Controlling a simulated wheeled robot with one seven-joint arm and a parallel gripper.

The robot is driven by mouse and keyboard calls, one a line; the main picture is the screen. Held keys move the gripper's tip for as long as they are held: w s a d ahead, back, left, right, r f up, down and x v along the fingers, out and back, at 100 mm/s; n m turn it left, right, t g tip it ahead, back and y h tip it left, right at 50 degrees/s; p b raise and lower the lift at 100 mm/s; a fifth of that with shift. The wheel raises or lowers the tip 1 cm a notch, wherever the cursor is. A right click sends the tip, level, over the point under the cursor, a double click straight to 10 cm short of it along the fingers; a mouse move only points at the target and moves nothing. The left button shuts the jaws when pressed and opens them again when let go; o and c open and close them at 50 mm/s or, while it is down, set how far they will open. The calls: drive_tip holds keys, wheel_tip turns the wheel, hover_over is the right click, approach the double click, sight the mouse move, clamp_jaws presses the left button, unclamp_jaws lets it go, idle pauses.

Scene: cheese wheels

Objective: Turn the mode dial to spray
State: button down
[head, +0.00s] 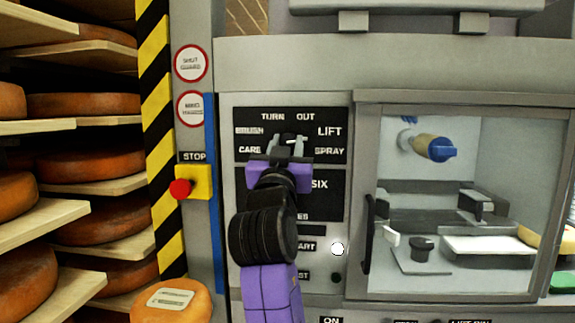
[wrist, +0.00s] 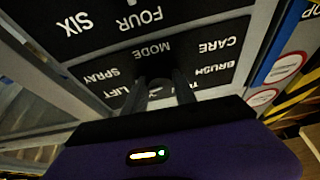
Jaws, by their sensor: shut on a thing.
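The mode dial (wrist: 161,84) sits on a black label plate (head: 261,118) on the grey machine front. Labels around it read TURN, OUT, BRUSH, LIFT, CARE and SPRAY. The SPRAY label (head: 329,151) is at the right of the plate in the head view, and it also shows in the wrist view (wrist: 100,76) at the left. My gripper (head: 291,144) reaches up to the plate, its two fingers shut on the dial. It also shows from behind in the wrist view (wrist: 161,93). The fingers cover most of the dial, and I cannot tell which label it points to.
A second label plate with SIX (head: 320,184) lies just below. A red stop button (head: 181,188) on a yellow box is at the left. A glass door (head: 465,190) with a black handle (head: 368,230) is at the right. Shelves of cheese wheels (head: 90,165) stand far left.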

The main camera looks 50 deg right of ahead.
drive_tip(key=shift+w+m+g+h+b, duration=0.1)
drive_tip(key=shift+m+g+h+b, duration=0.2)
drive_tip(key=shift+m+g+b, duration=0.85)
drive_tip(key=shift+s+m+g+h+b, duration=0.1)
drive_tip(key=shift+m+g+h+b, duration=0.2)
drive_tip(key=shift+m+b, duration=1.6)
drive_tip(key=shift+w+m+g+h+b, duration=0.1)
drive_tip(key=shift+m+g+h+b, duration=0.4)
drive_tip(key=shift+m+b, duration=1)
drive_tip(key=c, duration=1)
unclamp_jaws()
drive_tip(key=shift+a, duration=0.1)
drive_tip(key=shift+b+v, duration=0.3)
drive_tip(key=shift+v, duration=3.6)
drive_tip(key=shift+r, duration=0.15)
drive_tip(key=shift+r, duration=0.1)
